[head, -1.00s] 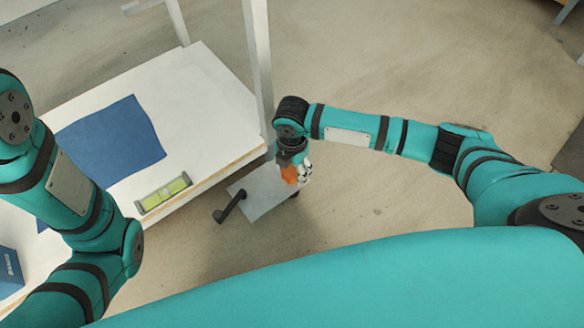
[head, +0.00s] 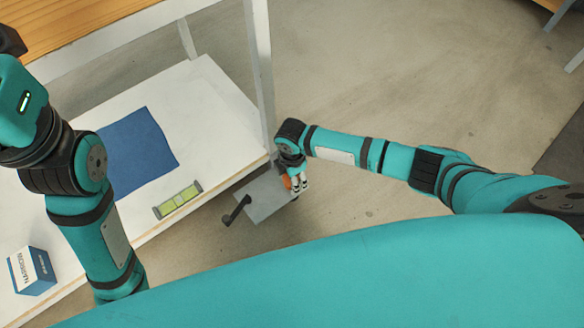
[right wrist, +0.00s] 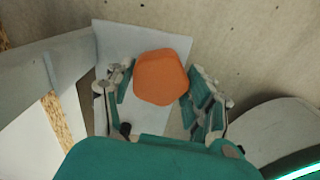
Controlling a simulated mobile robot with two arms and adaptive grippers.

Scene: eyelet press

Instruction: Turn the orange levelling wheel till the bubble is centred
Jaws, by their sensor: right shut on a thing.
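The orange levelling wheel (right wrist: 162,77) fills the middle of the right wrist view, with a finger on each side. In the head view a little of the orange wheel (head: 287,182) shows beside the fingers. My right gripper (head: 300,184) is shut on it, low beside the white table's corner. A spirit level (head: 178,200) with a yellow-green vial lies near the table's front edge. Its bubble is too small to make out. My left arm rises at the left of the head view; its fingers are out of the picture.
A grey plate (head: 265,198) with a black crank handle (head: 236,210) sits low beside the white table (head: 205,85). A blue mat (head: 140,155) and a blue-and-white box (head: 32,271) are on the table. A pale post (head: 260,70) stands behind my right gripper. Open floor lies to the right.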

